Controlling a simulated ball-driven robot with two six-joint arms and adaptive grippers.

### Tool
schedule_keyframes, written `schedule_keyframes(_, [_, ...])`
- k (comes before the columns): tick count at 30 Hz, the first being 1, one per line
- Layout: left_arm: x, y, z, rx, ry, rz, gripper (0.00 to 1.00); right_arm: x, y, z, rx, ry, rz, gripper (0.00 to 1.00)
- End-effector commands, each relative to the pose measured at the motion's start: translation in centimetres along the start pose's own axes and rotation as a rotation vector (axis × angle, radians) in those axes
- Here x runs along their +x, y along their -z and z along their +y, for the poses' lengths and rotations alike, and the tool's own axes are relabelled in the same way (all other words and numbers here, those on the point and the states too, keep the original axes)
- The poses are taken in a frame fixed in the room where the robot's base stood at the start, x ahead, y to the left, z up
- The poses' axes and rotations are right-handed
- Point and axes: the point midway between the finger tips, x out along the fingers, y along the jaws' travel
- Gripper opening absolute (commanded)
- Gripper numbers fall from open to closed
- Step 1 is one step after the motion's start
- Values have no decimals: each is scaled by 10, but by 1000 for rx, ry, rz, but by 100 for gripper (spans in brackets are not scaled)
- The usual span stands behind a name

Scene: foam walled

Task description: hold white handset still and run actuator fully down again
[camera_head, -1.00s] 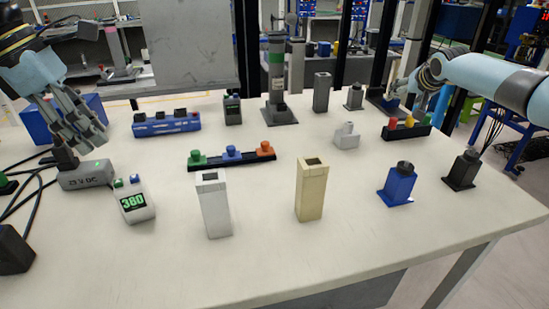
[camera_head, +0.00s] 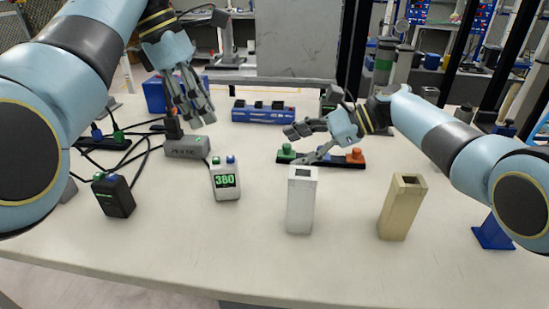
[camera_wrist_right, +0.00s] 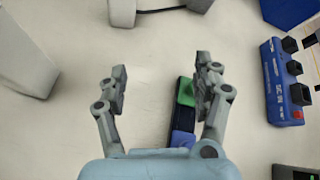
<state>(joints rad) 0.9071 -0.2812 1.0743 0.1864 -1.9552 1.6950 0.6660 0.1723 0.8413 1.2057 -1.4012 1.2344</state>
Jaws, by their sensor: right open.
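The white handset (camera_head: 226,179), with a green 380 display and a green and a blue button on top, stands on the table. What seems its edge shows at the top of the right wrist view (camera_wrist_right: 122,10). My left gripper (camera_head: 197,119) hangs open and empty above the grey supply box (camera_head: 187,147), behind the handset. My right gripper (camera_head: 295,145) is open and empty, right of and behind the handset, over the strip with green, blue and orange buttons (camera_head: 325,159). A white column (camera_head: 301,205) and a beige column (camera_head: 395,212) stand further right. Which one is the actuator, I cannot tell.
A black handset (camera_head: 114,196) stands at the left among cables. A blue box (camera_head: 263,112) with black knobs lies behind. A blue base (camera_head: 492,234) is at the right, partly behind my right arm. The front of the table is clear.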

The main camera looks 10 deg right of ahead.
Motion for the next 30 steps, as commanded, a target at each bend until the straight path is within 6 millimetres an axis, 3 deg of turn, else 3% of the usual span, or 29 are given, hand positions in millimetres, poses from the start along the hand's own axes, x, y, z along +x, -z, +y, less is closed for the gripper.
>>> schedule_keyframes(3, [0,0,0,0,0,0,38,27,-24,23,141,-90,-89,67])
schedule_keyframes(7, [0,0,0,0,0,0,38,41,-39,37,228,-150,-137,67])
schedule_keyframes(14, [0,0,0,0,0,0,38,66,-47,44,254,-168,-151,67])
schedule_keyframes(24, [0,0,0,0,0,0,38,128,-57,53,252,-166,-148,67])
schedule_keyframes(30, [0,0,0,0,0,0,38,144,-59,55,250,-165,-147,67])
